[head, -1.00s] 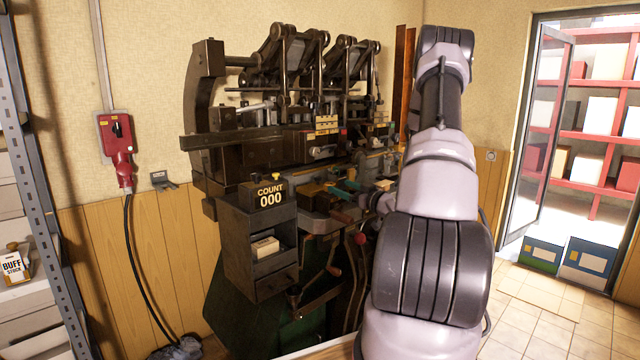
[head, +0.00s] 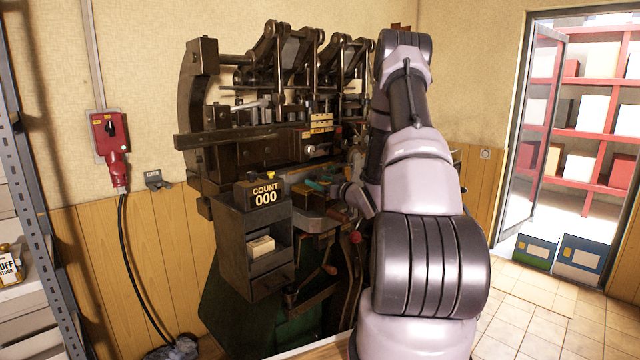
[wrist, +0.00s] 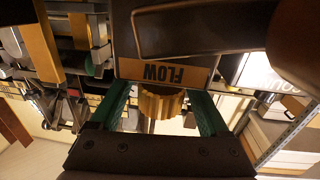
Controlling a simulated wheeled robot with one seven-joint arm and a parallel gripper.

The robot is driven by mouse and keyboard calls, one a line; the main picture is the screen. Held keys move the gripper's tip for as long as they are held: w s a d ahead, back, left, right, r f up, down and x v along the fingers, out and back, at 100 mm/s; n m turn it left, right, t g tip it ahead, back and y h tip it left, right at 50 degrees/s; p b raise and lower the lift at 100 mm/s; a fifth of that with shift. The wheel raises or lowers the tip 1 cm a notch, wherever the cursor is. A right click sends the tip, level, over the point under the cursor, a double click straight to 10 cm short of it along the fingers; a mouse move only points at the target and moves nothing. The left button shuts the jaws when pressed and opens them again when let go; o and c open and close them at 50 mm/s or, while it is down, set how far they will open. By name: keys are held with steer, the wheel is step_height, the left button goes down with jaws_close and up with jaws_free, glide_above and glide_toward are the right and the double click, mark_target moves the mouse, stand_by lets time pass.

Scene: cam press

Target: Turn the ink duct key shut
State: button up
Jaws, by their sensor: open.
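In the wrist view, a ribbed brass knob (wrist: 161,103) sits just below an upside-down FLOW label (wrist: 163,73) on a dark block. I take this knob to be the ink duct key. My gripper (wrist: 160,92) is open, with one green finger on each side of the knob. In the head view my gripper (head: 317,185) is at the press (head: 240,150), right of the counter, partly hidden by my arm. I cannot make out the knob there.
The counter box (head: 265,194) reading COUNT 000 stands left of my gripper, above an open shelf holding a small pale block (head: 261,246). A red-balled lever (head: 355,237) stands below my gripper.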

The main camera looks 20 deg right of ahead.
jaws_close()
steer(key=shift+s+a+n+g+y, duration=0.15)
steer(key=shift+n+g+y, duration=0.3)
steer(key=shift+n+y, duration=0.5)
steer(key=shift+a+n+g+y, duration=0.25)
steer(key=shift+n+g+y, duration=0.25)
steer(key=shift+y, duration=0.75)
jaws_free()
steer(key=shift+s+d, duration=0.1)
steer(key=v, duration=1)
steer(key=shift+s, duration=0.3)
